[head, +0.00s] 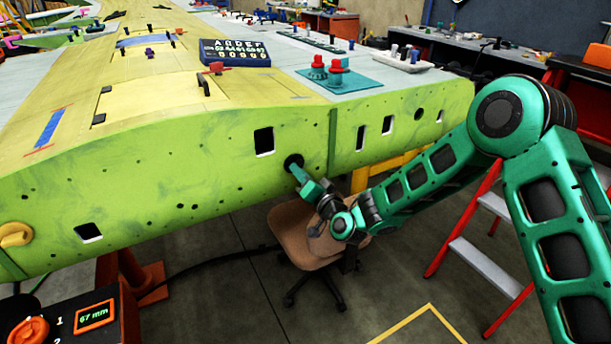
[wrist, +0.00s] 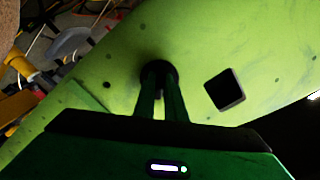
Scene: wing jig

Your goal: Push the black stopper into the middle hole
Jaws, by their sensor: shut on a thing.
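The black stopper (head: 293,160) is a round dark disc at the green wing's side face (head: 215,170), just right of a square opening (head: 264,141). My gripper (head: 299,173) reaches it from the lower right, with its fingertips at the stopper. In the wrist view the two fingers of my gripper (wrist: 160,92) run up close together to the round black stopper (wrist: 158,70), shut on it. The hole behind is hidden by the stopper and fingers. I cannot tell how deep the stopper sits.
More openings (head: 361,137) lie to the right along the wing's face. Red pieces (head: 336,72) on a teal plate and a dark display board (head: 235,53) sit on top. A brown chair (head: 300,240) stands below my gripper, with a red stepladder (head: 480,250) at right.

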